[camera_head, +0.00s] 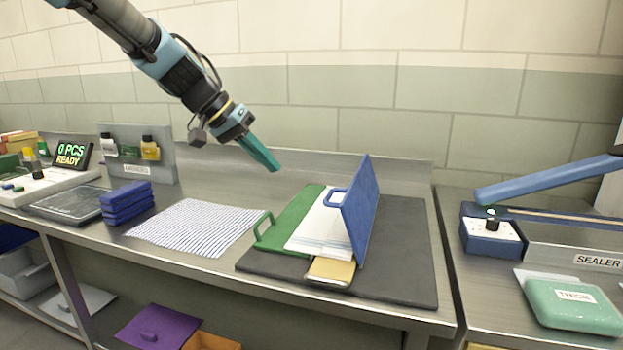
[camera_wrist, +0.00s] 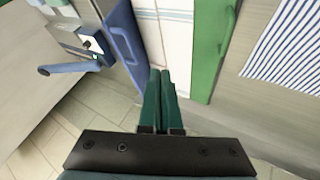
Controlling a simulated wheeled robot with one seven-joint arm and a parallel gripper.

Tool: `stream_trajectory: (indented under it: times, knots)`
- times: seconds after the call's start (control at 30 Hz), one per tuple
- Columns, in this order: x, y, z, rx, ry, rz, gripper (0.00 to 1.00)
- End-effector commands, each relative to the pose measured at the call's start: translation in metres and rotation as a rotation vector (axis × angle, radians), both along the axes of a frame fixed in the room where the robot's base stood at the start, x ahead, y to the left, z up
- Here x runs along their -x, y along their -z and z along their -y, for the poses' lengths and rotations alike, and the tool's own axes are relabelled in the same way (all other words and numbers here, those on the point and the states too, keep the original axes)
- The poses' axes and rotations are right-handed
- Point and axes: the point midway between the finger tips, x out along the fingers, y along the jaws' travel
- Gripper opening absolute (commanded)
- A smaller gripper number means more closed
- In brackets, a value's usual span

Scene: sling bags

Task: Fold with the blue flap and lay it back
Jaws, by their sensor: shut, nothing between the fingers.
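A yellowish board (camera_head: 331,270) shows at the front, under the cloth. My gripper (camera_head: 275,167) is shut and empty, in the air above and left of the flaps. In the wrist view the shut fingers (camera_wrist: 160,75) point toward the cloth, between the blue flap (camera_wrist: 125,40) and green flap (camera_wrist: 212,50).
The dark mat (camera_head: 405,270) has bare room right of the blue flap. A striped cloth (camera_head: 195,228) lies to the left, with blue blocks (camera_head: 127,203) beyond it. A sealer (camera_head: 490,232) with a raised blue arm and a green pack (camera_head: 572,305) stand at the right.

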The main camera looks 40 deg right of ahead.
Motion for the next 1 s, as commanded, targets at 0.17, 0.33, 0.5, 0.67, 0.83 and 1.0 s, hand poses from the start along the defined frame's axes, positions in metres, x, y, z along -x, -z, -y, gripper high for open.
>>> stream_trajectory:
  times: [0.17,0.33,0.5,0.67,0.83,1.0]
  knots:
    - [0.008,0.025,0.019,-0.004,0.003,-0.006,0.00]
    - [0.016,0.053,0.040,-0.006,0.002,-0.005,0.00]
    - [0.028,0.066,0.058,-0.004,0.001,0.000,0.00]
    - [0.044,0.064,0.068,-0.004,-0.002,0.000,0.00]
    - [0.052,0.064,0.073,-0.004,-0.003,0.001,0.00]
    - [0.052,0.065,0.073,-0.004,-0.004,0.000,0.00]
